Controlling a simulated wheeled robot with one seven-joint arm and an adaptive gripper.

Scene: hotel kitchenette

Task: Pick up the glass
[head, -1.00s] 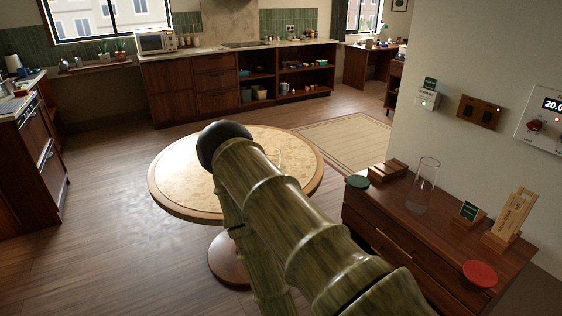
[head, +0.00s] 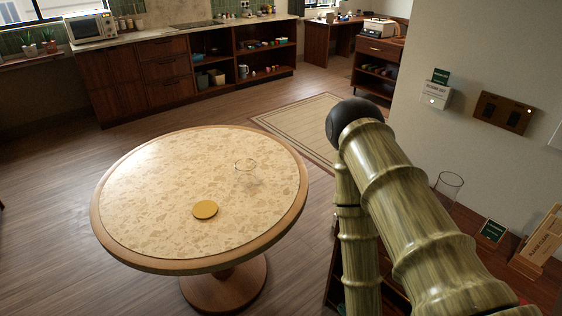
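A clear glass (head: 246,174) stands on the round table (head: 150,190), right of the tabletop's middle; its rim shows but its body is faint against the speckled top. A second, taller clear glass vessel (head: 449,186) stands on the wooden dresser at the right, partly hidden behind my arm. My arm crosses the right side of the head view, well to the right of the glass on the table. My gripper is not in view.
A round yellow coaster (head: 205,209) lies on the table, left of and nearer than the glass. Small signs (head: 492,231) stand on the dresser. Kitchen cabinets (head: 165,70) line the back wall. Open wooden floor surrounds the table's left side.

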